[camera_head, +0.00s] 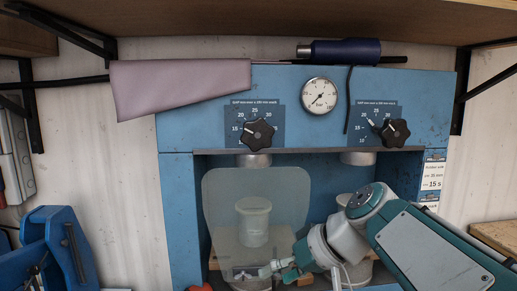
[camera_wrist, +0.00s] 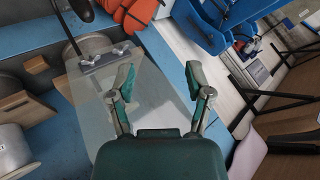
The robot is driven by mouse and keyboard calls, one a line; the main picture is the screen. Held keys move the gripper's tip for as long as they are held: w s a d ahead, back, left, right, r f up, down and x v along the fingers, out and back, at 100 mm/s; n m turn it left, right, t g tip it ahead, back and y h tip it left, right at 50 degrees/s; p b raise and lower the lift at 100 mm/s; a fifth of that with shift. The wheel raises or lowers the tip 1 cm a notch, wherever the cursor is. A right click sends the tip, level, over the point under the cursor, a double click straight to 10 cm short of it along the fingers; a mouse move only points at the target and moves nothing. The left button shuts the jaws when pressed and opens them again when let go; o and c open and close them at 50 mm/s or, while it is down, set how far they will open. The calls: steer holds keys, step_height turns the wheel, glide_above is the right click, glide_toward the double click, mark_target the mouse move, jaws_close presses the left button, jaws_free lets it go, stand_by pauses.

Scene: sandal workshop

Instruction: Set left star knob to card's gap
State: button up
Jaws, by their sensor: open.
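The left star knob (camera_head: 258,133) is black, on the blue press front. A blue scale plate (camera_head: 237,114) with numbers around 15 to 30 shows behind it. A pale mark on the knob seems to point to the upper left, near the low numbers. The card (camera_head: 433,174) is white, on the right side of the press; it reads about 35 mm and 15 s, in small print. My gripper (camera_head: 278,268) is low in front of the press, below and apart from the left knob. In the wrist view my gripper (camera_wrist: 161,84) is open, with nothing between its fingers.
A right star knob (camera_head: 395,132) and a round gauge (camera_head: 319,96) share the panel. A clear guard (camera_head: 222,200) hangs below the left knob. A blue machine (camera_head: 62,245) stands at left.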

steer(key=w+a+r+n+y, duration=0.1)
steer(key=w+r+n+y, duration=0.3)
steer(key=w+r, duration=0.45)
steer(key=n+g+y, duration=0.4)
steer(key=n+y, duration=0.7)
glide_toward(257, 122)
steer(key=shift+h, duration=0.3)
steer(key=x, duration=0.6)
steer(key=w+x, duration=0.1)
steer(key=x, duration=0.3)
steer(key=shift+w+r, duration=0.1)
steer(key=shift+r, duration=0.1)
steer(key=shift+d, duration=0.1)
jaws_close()
